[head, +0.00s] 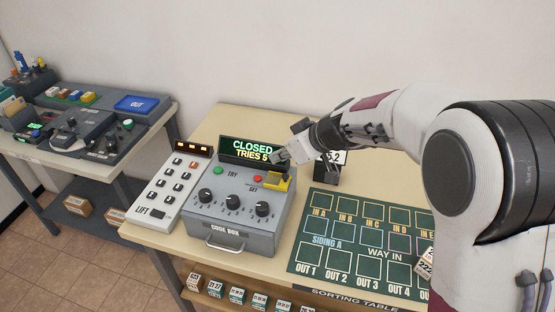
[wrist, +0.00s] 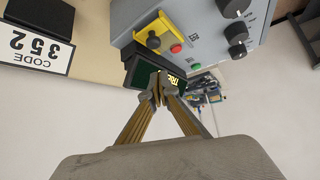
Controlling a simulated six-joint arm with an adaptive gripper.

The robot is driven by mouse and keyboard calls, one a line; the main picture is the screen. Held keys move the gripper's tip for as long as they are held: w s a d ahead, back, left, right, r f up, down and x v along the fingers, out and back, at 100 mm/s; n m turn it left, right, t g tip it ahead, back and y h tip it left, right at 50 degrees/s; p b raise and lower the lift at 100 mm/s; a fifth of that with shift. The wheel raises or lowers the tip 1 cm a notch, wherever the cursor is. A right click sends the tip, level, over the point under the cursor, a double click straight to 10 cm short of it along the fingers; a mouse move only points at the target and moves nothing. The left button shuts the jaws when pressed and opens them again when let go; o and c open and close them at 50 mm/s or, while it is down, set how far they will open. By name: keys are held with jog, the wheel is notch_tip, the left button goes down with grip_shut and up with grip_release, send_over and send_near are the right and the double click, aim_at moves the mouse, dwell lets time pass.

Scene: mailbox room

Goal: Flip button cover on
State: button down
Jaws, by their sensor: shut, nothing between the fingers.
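The yellow button cover (head: 281,184) is at the right back of the grey code box (head: 230,226), beside the SET label. The wrist view shows the yellow cover (wrist: 155,26) near the box's edge, with a dark round part at its side; I cannot tell for sure whether it is raised or down. My gripper (head: 277,158) is shut and empty, above and behind the cover, in front of the display's right end. In the wrist view the shut fingertips (wrist: 164,88) overlap the display, apart from the cover.
The display (head: 250,151) reads CLOSED, TRIES 5. A LIFT keypad (head: 168,188) stands left of the box, the green sorting mat (head: 350,238) right. A code 352 card (wrist: 36,46) stands nearby. Red (head: 257,179) and green (head: 218,170) buttons and several knobs are on the box.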

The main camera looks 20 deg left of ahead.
jog(key=v, duration=0.8)
jog(key=shift+s+m, duration=0.1)
jog(key=shift+m, duration=0.2)
dwell(0.4)
jog(key=s+d+f+m+g+h, duration=0.2)
jog(key=s+d+f+m, duration=0.2)
jog(key=s+d+m, duration=0.45)
jog(key=s+d+r+m+t+h, duration=0.1)
jog(key=s+d+r+h, duration=0.2)
jog(key=s+d, duration=0.7)
jog(key=s+d+r+m+t+h, duration=0.2)
jog(key=s+d+r, duration=0.1)
jog(key=s+d, duration=0.8)
jog(key=shift+s+t+h, duration=0.3)
jog(key=shift+s+h, duration=0.1)
